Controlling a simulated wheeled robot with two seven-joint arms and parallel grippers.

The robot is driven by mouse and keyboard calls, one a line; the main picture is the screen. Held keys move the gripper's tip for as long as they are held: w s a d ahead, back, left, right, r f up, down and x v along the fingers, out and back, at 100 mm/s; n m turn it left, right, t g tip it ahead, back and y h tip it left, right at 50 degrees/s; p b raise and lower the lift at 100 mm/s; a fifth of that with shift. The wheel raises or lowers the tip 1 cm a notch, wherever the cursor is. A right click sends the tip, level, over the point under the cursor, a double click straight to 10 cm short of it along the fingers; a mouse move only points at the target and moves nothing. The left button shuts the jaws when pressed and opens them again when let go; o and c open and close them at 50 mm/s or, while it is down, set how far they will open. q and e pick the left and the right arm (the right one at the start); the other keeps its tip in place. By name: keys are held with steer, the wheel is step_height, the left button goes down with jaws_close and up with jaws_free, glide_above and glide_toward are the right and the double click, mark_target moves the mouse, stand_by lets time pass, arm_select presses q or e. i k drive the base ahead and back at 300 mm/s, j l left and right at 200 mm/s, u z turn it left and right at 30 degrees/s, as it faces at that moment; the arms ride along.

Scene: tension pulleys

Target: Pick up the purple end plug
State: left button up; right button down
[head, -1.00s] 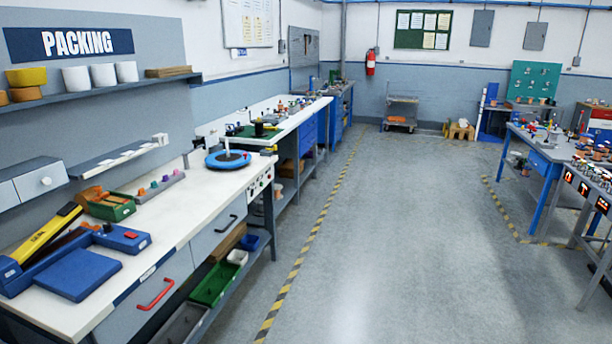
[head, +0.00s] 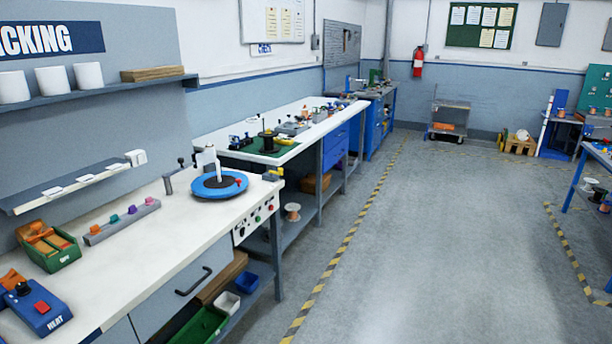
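A grey strip-shaped holder (head: 122,223) lies on the white packing bench at the left. A row of small coloured plugs stands on it. A purple plug (head: 132,210) is upright towards the far end of the row, just beyond a teal plug (head: 114,219). Neither of my grippers is in view.
A green box with orange pieces (head: 49,247) and a blue device marked HEAT (head: 38,306) stand nearer on the bench. A blue turntable (head: 219,185) with a white post is farther along. A shelf (head: 80,185) overhangs behind the holder.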

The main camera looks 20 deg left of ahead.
mark_target(132, 209)
steer(key=i+u, duration=0.1)
steer(key=i, duration=0.75)
steer(key=i+l+u, duration=0.15)
steer(key=i, duration=0.7)
